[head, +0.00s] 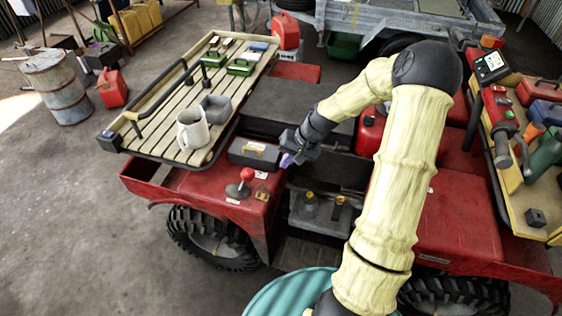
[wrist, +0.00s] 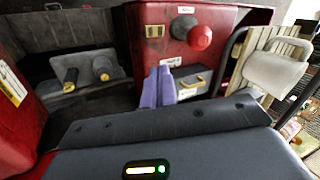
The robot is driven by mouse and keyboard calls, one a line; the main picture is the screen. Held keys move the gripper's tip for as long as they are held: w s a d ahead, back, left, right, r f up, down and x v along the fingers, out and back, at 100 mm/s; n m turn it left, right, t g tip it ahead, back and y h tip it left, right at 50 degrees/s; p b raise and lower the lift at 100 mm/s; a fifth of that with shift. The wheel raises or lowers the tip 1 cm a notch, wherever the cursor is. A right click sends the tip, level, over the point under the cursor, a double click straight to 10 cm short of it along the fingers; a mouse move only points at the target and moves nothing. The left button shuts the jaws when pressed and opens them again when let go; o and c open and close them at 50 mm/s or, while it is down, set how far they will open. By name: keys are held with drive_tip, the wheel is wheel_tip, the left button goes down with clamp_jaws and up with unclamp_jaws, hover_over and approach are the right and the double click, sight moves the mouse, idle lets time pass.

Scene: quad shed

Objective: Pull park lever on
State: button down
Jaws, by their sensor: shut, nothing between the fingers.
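A lever with a red ball knob (head: 246,175) stands on the red fender of the quad; it shows in the wrist view (wrist: 200,38) above and right of the fingertips. Two short black levers with yellow ends, one on the left (head: 311,199) and one on the right (head: 339,201), stand in a grey recessed panel; they also show at the left of the wrist view (wrist: 70,78). I cannot read which is the park lever. My gripper (head: 288,160) has purple fingers (wrist: 159,88), shut and empty, above the quad's middle, apart from all levers.
A slatted rack (head: 170,110) holds a white mug (head: 192,130) and a grey box. A red can (head: 371,132) stands behind my arm. A yellow side tray (head: 510,165) is at right.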

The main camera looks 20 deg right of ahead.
drive_tip(key=w+a+f+p, duration=0.3)
drive_tip(key=a+f, duration=0.3)
drive_tip(key=a, duration=0.1)
drive_tip(key=shift+w+f, duration=0.3)
drive_tip(key=shift+f, duration=0.1)
drive_tip(key=shift+r, duration=0.1)
